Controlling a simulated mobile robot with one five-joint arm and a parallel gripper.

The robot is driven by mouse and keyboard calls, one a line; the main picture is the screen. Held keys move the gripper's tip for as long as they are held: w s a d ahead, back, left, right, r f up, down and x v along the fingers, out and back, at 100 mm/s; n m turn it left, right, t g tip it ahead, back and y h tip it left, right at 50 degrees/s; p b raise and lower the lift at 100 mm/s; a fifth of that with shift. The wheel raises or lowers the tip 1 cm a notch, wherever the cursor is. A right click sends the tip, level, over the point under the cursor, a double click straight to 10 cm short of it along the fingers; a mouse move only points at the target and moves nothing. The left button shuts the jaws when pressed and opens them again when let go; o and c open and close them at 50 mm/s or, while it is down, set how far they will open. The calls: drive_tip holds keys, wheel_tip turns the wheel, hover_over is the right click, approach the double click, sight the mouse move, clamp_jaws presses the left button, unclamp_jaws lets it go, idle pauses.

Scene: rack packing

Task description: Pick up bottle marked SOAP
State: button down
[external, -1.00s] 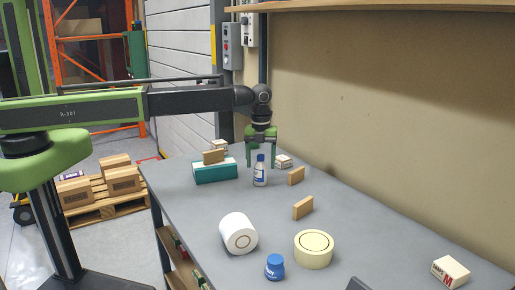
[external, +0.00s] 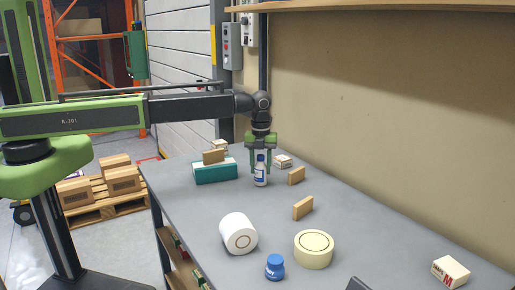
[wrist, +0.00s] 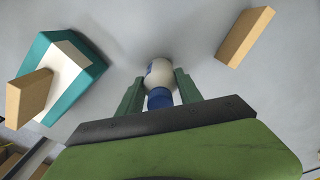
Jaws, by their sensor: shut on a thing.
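A small white bottle (external: 260,175) with a blue cap and a blue label stands upright on the grey table, near its far end. Its label is too small to read in these views. My gripper (external: 261,165) is above it with its green fingers down on either side, shut on the bottle's upper part. In the wrist view the bottle (wrist: 160,74) sits between the two green fingers of my gripper (wrist: 159,92), its blue cap towards the palm. I cannot tell whether its base is off the table.
A teal box (external: 215,173) with a wooden block (external: 213,156) on it stands left of the bottle. Wooden blocks (external: 296,176) and a small white box (external: 283,161) are to the right.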

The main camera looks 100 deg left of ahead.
sight(261, 155)
drive_tip(key=shift+r+p, duration=0.5)
wheel_tip(261, 155, up, 4)
drive_tip(key=p, duration=0.4)
drive_tip(key=d+r+p, duration=0.6)
drive_tip(key=d, duration=0.5)
drive_tip(key=shift+s+d, duration=0.3)
drive_tip(key=shift+s, duration=0.15)
